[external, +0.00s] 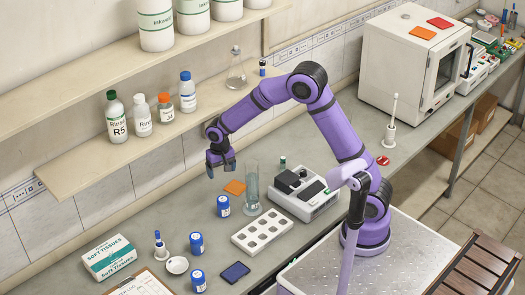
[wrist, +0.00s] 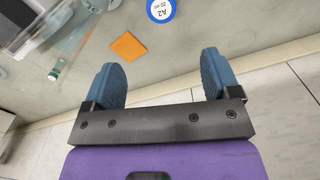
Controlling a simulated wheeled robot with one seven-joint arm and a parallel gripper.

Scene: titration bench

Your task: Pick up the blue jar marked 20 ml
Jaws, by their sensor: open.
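The blue jar with a white top label reading A2 20 ml (wrist: 161,11) is partly cut off at the top edge of the wrist view. By its place beside the orange square (wrist: 128,46), it appears to be the blue jar (external: 223,206) nearest the gripper in the external view. Two more blue jars, one (external: 196,244) in the middle and one (external: 198,281) at the front, stand nearby; their markings are too small to read. My gripper (external: 220,170) is open and empty, pointing down above the bench behind the jars. Its two blue-grey fingers (wrist: 161,68) are well apart.
A glass cylinder (external: 252,188) stands right of the near jar. A white block with holes (external: 262,234), a balance (external: 305,196) and a dark blue pad (external: 235,272) lie around. Shelf bottles (external: 117,120) stand left of my gripper. A tissue box (external: 109,257) is at front left.

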